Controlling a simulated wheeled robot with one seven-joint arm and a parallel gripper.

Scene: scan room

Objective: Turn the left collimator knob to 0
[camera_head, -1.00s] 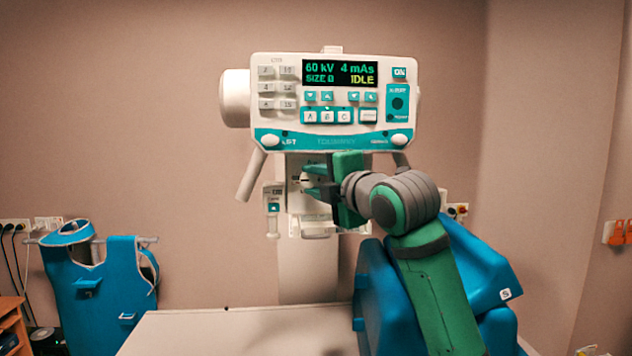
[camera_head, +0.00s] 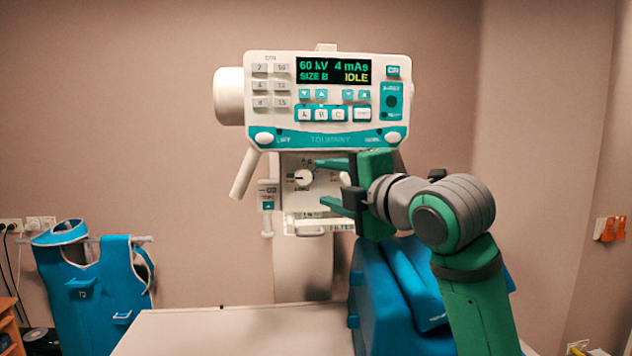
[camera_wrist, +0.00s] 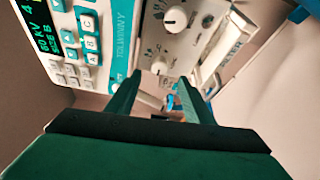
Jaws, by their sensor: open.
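The left collimator knob (camera_head: 303,178) is a small white dial on the pale panel below the console. A dark pointer mark seems to face left, but its scale is too small to read. In the wrist view, the left knob (camera_wrist: 160,67) shows beyond and between the fingertips, and the right knob (camera_wrist: 175,20) is above it. In the head view the right knob (camera_head: 346,179) is partly hidden by my gripper. My gripper (camera_head: 320,182) is open and empty, its green fingers pointing left, with tips just right of the left knob. In the wrist view the fingers (camera_wrist: 160,80) are spread apart.
The console (camera_head: 325,101) with a lit display overhangs the knobs closely. A filter drawer (camera_head: 320,227) lies just below them. A blue chair-like pad (camera_head: 385,300) stands under my arm, beside a pale table top (camera_head: 230,335). A blue apron (camera_head: 95,290) hangs at left.

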